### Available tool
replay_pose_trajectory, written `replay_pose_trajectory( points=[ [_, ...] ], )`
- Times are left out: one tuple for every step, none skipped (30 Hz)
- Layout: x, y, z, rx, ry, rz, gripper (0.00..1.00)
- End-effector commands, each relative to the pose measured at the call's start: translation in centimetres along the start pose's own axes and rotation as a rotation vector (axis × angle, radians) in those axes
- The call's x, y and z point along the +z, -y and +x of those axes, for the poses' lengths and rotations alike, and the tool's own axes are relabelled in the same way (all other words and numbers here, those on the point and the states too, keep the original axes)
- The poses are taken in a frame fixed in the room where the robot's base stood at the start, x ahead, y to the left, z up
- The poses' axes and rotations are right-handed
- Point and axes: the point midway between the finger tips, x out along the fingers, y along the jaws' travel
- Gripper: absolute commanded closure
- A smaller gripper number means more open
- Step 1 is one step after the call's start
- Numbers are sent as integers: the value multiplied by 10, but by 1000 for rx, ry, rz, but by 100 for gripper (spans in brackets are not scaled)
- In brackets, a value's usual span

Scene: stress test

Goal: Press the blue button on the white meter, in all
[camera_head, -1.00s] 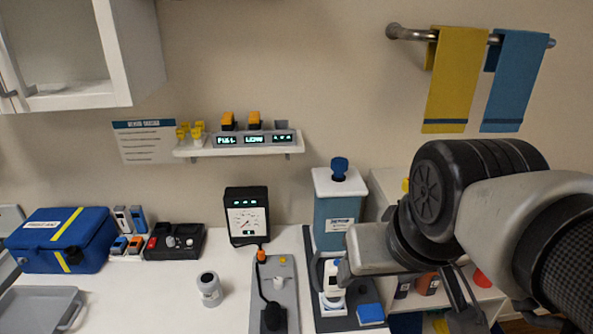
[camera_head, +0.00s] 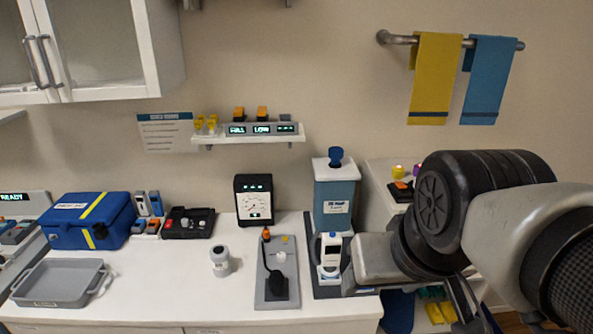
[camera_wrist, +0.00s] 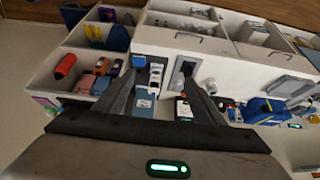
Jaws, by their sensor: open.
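A white handheld meter (camera_head: 330,250) with a small dark-blue display stands upright in a white holder on a dark mat. It also shows small in the wrist view (camera_wrist: 155,76), between my fingers in the picture. In the head view my arm reaches in from the right and covers the mat's right part.
A teal canister (camera_head: 334,200) stands behind the meter. A grey plate with a black lever (camera_head: 277,285) and a black gauge (camera_head: 254,200) are left of it. A small white cylinder (camera_head: 220,262), blue first-aid box (camera_head: 88,220) and grey tray (camera_head: 60,282) stand further left.

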Motion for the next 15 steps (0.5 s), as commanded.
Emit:
replay_pose_trajectory(
  points=[
    [0, 0, 0, 0, 0, 0, 45],
    [0, 0, 0, 0, 0, 0, 50],
    [0, 0, 0, 0, 0, 0, 56],
    [0, 0, 0, 0, 0, 0, 61],
    [0, 0, 0, 0, 0, 0, 66],
    [0, 0, 0, 0, 0, 0, 73],
    [0, 0, 0, 0, 0, 0, 78],
    [0, 0, 0, 0, 0, 0, 83],
    [0, 0, 0, 0, 0, 0, 90],
    [0, 0, 0, 0, 0, 0, 95],
    [0, 0, 0, 0, 0, 0, 100],
    [0, 0, 0, 0, 0, 0, 100],
    [0, 0, 0, 0, 0, 0, 100],
    [0, 0, 0, 0, 0, 0, 100],
    [0, 0, 0, 0, 0, 0, 100]
  ],
)
